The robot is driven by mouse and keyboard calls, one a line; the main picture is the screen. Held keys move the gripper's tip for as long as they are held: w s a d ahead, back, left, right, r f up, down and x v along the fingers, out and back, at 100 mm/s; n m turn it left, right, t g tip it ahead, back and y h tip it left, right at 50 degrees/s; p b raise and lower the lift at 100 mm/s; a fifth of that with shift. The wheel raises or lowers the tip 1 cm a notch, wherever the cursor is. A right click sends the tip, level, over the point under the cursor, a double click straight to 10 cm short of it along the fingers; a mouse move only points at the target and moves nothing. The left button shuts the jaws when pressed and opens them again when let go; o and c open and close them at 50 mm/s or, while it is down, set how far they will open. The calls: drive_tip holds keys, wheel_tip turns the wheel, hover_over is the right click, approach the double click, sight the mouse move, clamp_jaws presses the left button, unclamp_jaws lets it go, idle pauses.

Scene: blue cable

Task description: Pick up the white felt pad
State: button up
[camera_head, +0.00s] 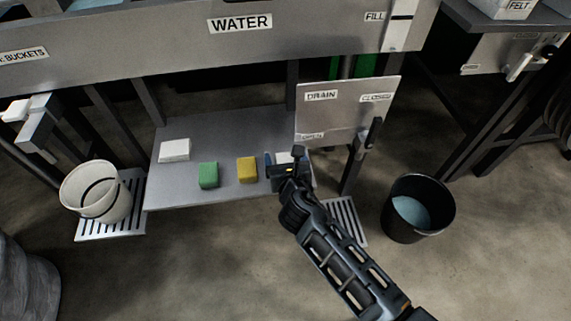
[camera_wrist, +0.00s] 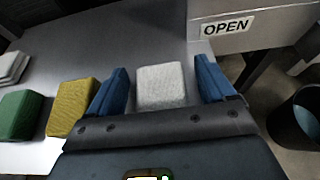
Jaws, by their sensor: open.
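A white, rough-textured block (camera_wrist: 161,86), which looks like the white felt pad, lies on the grey shelf between my fingers in the wrist view. In the head view only a pale part of it (camera_head: 284,158) shows behind my gripper (camera_head: 285,163). My gripper (camera_wrist: 162,84) is open, with one blue finger on each side of the block. Gaps show between the block and both fingers. A second white item (camera_head: 174,150) lies at the shelf's left; in the wrist view it looks like a layered stack (camera_wrist: 12,66).
A yellow block (camera_head: 247,169) and a green block (camera_head: 208,175) lie left of my gripper on the shelf (camera_head: 225,130). A panel marked DRAIN (camera_head: 345,115) hangs close behind and right. A white bucket (camera_head: 96,191) and a black bucket (camera_head: 418,208) stand at the sides.

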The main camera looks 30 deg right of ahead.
drive_tip(key=c, duration=1)
drive_tip(key=shift+c, duration=0.2)
drive_tip(key=shift+r, duration=0.1)
